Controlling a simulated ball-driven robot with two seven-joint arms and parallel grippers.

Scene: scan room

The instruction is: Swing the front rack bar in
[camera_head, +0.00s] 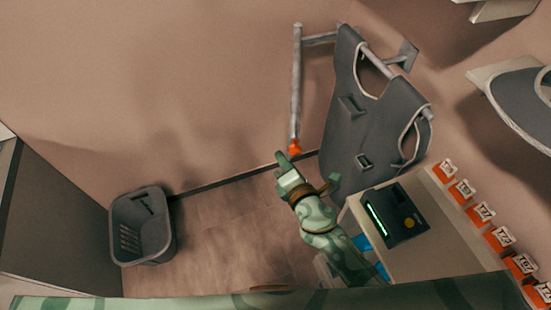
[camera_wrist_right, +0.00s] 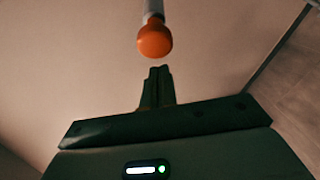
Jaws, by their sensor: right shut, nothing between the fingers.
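The front rack bar (camera_head: 296,85) is a grey rod on the wall rack, ending in an orange knob (camera_head: 294,147). In the head view it hangs down the picture, left of the bar with the grey apron. In the right wrist view the orange knob (camera_wrist_right: 155,40) is just beyond the fingertips, with a small gap seen between them. My right gripper (camera_head: 281,158) is shut and empty, close to the knob; its closed fingers (camera_wrist_right: 158,72) point towards it in the wrist view. Whether it touches the knob is not clear in the head view. My left gripper is out of view.
A grey lead-type apron (camera_head: 375,125) hangs on another rack bar (camera_head: 380,65) right of the front bar. A cabinet with a dark device (camera_head: 397,215) and several orange tags (camera_head: 462,192) stands at right. A grey basket (camera_head: 141,225) is on the floor at left. The floor between is clear.

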